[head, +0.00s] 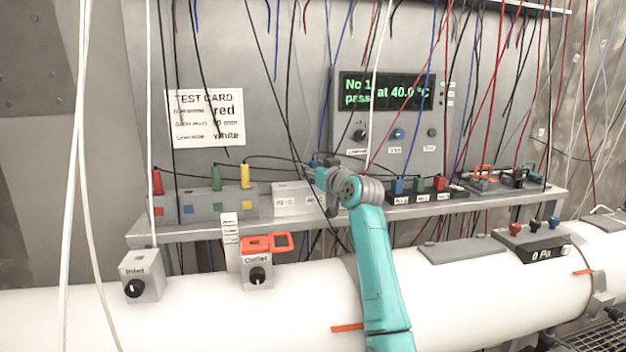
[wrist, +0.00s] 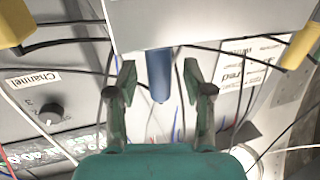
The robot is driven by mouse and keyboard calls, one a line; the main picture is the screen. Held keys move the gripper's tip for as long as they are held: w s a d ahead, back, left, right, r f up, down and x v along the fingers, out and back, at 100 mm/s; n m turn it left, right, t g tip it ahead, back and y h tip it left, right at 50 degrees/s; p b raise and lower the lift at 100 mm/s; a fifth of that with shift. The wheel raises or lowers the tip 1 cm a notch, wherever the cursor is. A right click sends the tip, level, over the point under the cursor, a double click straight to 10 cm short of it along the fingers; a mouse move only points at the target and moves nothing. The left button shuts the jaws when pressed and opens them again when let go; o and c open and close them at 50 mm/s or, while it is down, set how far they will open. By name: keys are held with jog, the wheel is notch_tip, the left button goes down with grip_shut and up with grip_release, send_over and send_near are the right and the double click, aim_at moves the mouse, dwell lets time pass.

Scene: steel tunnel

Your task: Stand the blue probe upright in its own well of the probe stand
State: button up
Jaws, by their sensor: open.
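The probe stand (head: 175,212) is a grey block on the left of the shelf, with coloured squares on its front. A red probe (head: 157,181), a green probe (head: 215,178) and a yellow probe (head: 245,176) stand upright in it. No probe stands above the blue square (head: 188,209). The blue probe (wrist: 158,73) shows in the wrist view at the edge of a pale block (wrist: 210,22). My gripper (wrist: 158,78) is open, with a finger on each side of the blue probe and gaps between. My arm mostly hides this spot in the head view.
The white block (head: 290,197) is right of the stand. A dark socket box (head: 415,198) with blue, green and red plugs is beyond my arm. Many hanging cables cross the space. The white pipe (head: 205,315) with its valves lies in front below the shelf (head: 500,202).

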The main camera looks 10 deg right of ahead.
jog(key=shift+w, duration=0.1)
grip_shut()
dwell(0.3)
